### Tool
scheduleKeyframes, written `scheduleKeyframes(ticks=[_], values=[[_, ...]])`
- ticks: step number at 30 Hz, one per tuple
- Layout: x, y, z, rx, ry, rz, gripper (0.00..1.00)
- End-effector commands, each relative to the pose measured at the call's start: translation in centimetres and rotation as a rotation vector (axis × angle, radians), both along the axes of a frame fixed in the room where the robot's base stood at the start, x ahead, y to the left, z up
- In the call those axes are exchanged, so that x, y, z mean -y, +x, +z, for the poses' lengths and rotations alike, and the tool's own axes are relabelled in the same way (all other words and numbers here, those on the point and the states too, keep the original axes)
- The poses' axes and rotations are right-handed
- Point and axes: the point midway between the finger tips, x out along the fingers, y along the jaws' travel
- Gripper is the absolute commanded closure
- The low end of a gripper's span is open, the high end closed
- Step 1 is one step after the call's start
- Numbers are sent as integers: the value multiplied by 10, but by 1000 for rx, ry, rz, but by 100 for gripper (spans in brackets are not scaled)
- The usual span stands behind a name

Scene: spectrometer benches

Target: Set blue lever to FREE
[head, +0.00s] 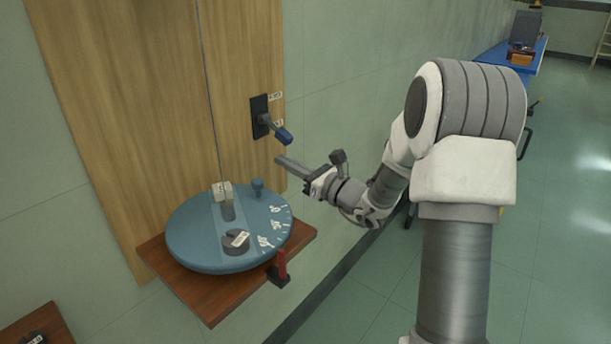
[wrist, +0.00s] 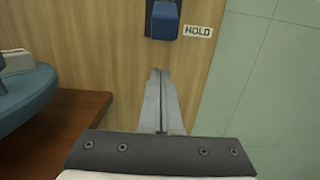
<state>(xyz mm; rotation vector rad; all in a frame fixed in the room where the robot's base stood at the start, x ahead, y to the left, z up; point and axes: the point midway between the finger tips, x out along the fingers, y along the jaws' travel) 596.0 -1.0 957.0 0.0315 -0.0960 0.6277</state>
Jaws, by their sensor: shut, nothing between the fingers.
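The blue lever (head: 284,135) sticks out from a dark plate (head: 259,112) on the wooden wall panel, its handle angled downward. In the wrist view the blue handle (wrist: 165,22) is at the top centre, beside a label reading HOLD (wrist: 198,31). In the head view two small labels stand right of the plate, too small to read; the lever partly covers the lower one. My gripper (head: 279,160) is shut and empty, just below the lever and apart from it. Its closed fingers also show in the wrist view (wrist: 158,75), pointing at the panel.
A round blue dial table (head: 190,235) with weights and a knob sits on a brown wooden shelf (head: 215,310), below left of my gripper. A red tab (head: 281,262) stands at the shelf's front. Green wall lies right of the panel. A blue bench (head: 540,60) is far off.

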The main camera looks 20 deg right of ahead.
Motion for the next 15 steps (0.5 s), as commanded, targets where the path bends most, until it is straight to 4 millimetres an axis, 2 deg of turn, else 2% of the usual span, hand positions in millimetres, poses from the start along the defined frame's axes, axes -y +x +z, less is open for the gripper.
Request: scheduleKeyframes(ticks=[1, 7, 15], values=[[-3, 3, 4, 4, -1, 1, 100], [6, -7, 28, 3, -1, -1, 100], [8, -11, 37, 0, 0, 0, 100]])
